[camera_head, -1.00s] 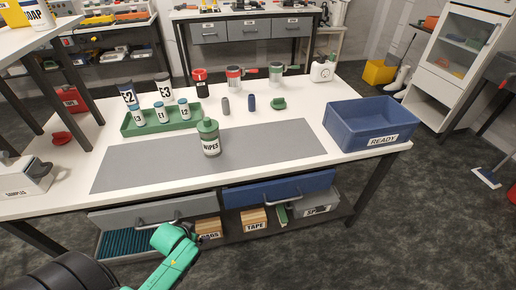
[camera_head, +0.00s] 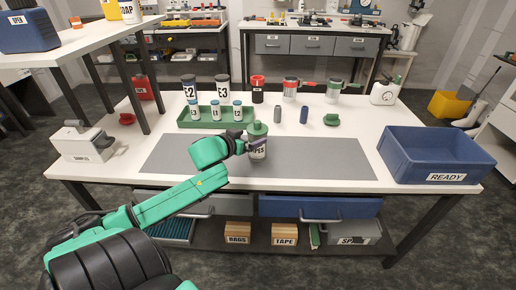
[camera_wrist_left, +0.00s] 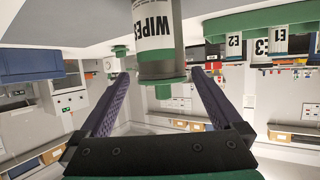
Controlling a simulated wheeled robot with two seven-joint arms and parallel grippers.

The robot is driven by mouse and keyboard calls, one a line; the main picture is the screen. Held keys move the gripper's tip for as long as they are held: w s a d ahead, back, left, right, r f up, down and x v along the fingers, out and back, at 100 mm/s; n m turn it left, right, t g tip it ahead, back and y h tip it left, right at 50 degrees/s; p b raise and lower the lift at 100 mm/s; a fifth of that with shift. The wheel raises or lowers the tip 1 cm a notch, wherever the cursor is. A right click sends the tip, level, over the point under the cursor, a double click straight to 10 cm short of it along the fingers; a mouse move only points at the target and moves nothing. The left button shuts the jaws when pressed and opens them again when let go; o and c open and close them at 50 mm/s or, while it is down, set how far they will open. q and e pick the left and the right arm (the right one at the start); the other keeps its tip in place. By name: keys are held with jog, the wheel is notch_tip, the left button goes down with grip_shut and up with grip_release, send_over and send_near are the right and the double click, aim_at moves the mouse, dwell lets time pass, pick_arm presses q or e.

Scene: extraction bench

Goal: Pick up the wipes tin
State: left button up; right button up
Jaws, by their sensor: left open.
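The wipes tin (camera_head: 258,148) stands upright on the grey mat (camera_head: 330,160). It has a green lid and a white label reading WIPES. My left gripper (camera_head: 246,146) is at the tin's left side in the head view and partly covers its label. In the left wrist view, which is upside down, the tin (camera_wrist_left: 157,30) appears just ahead of and between the spread fingers of my left gripper (camera_wrist_left: 160,77). The jaws are open and I see no clear contact. My right gripper is not in view.
A green tray (camera_head: 189,124) with labelled bottles stands behind the tin. A blue READY bin (camera_head: 440,158) is at the right. The mat's right part is clear.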

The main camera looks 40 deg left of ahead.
pick_arm(q)
jog(key=x, duration=0.3)
jog(key=f+x, duration=0.1)
jog(key=x, duration=0.2)
jog(key=shift+w+f+b, duration=0.1)
jog(key=shift+b, duration=0.3)
jog(key=shift+c, duration=0.9)
jog(key=c, duration=1)
jog(key=shift+c, duration=0.2)
